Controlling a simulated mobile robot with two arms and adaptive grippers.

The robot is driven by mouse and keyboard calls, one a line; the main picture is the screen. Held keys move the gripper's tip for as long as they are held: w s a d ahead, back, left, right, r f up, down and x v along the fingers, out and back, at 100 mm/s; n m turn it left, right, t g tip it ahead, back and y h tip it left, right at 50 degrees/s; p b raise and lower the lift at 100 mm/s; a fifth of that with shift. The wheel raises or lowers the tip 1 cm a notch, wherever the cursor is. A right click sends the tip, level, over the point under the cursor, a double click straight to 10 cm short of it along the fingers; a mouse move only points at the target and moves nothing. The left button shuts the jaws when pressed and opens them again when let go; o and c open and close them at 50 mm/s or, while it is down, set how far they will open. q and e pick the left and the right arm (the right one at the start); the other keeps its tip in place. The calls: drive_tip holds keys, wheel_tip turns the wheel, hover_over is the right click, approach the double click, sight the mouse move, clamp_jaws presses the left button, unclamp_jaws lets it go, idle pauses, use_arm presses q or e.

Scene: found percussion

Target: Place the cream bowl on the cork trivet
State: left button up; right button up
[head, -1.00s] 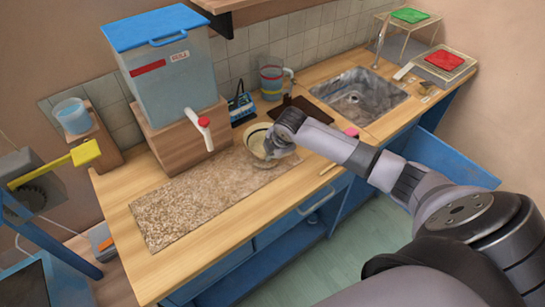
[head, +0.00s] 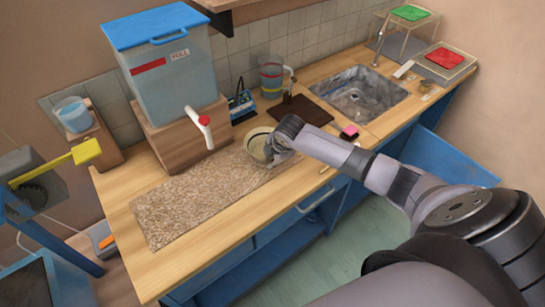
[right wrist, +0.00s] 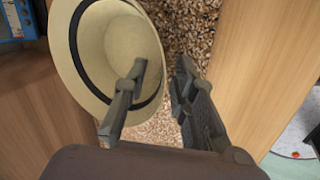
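The cream bowl (head: 256,143), with a dark band inside its rim, is at the right end of the speckled brown cork mat (head: 185,208) in the head view. It fills the upper left of the right wrist view (right wrist: 110,45), with cork (right wrist: 185,30) beyond its rim. My right gripper (head: 272,154) is at the bowl's near right side. In the right wrist view its fingers (right wrist: 160,75) stand apart, one over the bowl's inside and one outside the rim, with a gap showing. I cannot tell whether the bowl rests fully on the cork. My left gripper is not in view.
A water container (head: 168,70) with a tap (head: 203,130) stands on a wooden block behind the mat. A dark board (head: 305,108), a jug (head: 271,80), a pink block (head: 350,131) and a sink (head: 360,92) lie to the right. The mat's left part is clear.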

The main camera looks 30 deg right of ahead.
drive_tip(key=shift+r, duration=0.15)
drive_tip(key=b+v, duration=0.1)
drive_tip(key=v, duration=1.1)
